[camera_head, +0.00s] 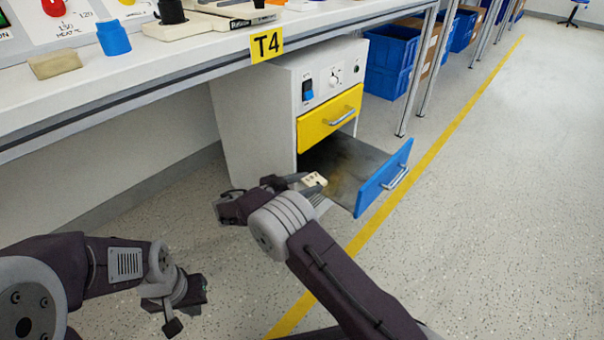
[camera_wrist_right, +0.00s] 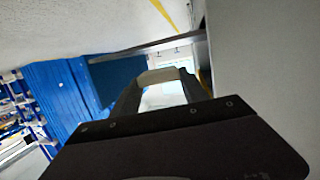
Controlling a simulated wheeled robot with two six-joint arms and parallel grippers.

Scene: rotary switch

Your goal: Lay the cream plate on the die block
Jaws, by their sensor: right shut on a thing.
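The cream plate (camera_head: 314,179) is small and pale, with dark marks on its top. My right gripper (camera_head: 302,182) is shut on it and holds it by the open lower drawer, near the left edge of the drawer opening. In the right wrist view a pale part of the plate (camera_wrist_right: 158,76) shows between the fingers (camera_wrist_right: 165,95). My left gripper (camera_head: 188,306) hangs low over the floor, away from the plate; its finger gap is unclear. I cannot make out a die block in either view; my right arm covers part of the drawer.
The blue-fronted lower drawer (camera_head: 384,178) is pulled out, its floor dark and stained. The yellow drawer (camera_head: 329,118) above is shut. The grey cabinet (camera_head: 252,125) stands under the workbench (camera_head: 200,48). Blue crates (camera_head: 391,62) stand behind. Open floor lies to the right.

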